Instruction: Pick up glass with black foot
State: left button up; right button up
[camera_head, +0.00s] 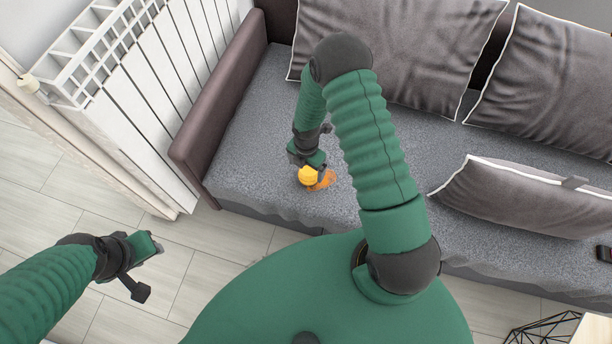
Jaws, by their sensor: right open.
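I do not make out a glass with a black foot in the head view. A small round yellow thing (307,176) with a flat orange part (326,181) lies on the grey sofa seat, near its front edge; I cannot tell what it is. My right gripper (309,164) is open, pointing down right at the yellow thing and partly covering it; I cannot tell whether they touch. My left gripper (155,248) hangs over the floor at the lower left, apart from the sofa; its jaws are not clear.
The grey sofa (250,150) has a brown armrest (222,90) and several grey cushions (400,45). A white radiator (165,75) stands at the left. A wire-framed table (592,330) is at the lower right. A small dark thing (604,254) lies at the right edge.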

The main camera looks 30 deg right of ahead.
jog(key=b, duration=0.1)
send_over(309, 172)
jog(key=s+a, duration=0.1)
jog(key=s, duration=0.1)
notch_tip(309, 172, down, 5)
jog(key=shift+a+f, duration=0.1)
jog(key=shift+a, duration=0.05)
jog(key=shift+d+f, duration=0.1)
jog(key=shift+d, duration=0.1)
jog(key=shift+a, duration=0.15)
jog(key=shift+c, duration=0.3)
jog(key=shift+a+r, duration=0.3)
jog(key=shift+a, duration=0.1)
jog(key=c, duration=0.5)
jog(key=shift+c, duration=1.1)
jog(key=shift+d+f, duration=0.1)
jog(key=shift+d, duration=0.2)
jog(key=c, duration=0.8)
pick_arm(q)
jog(key=shift+d+f, duration=0.6)
pick_arm(e)
jog(key=shift+c, duration=0.2)
jog(key=shift+a, duration=0.1)
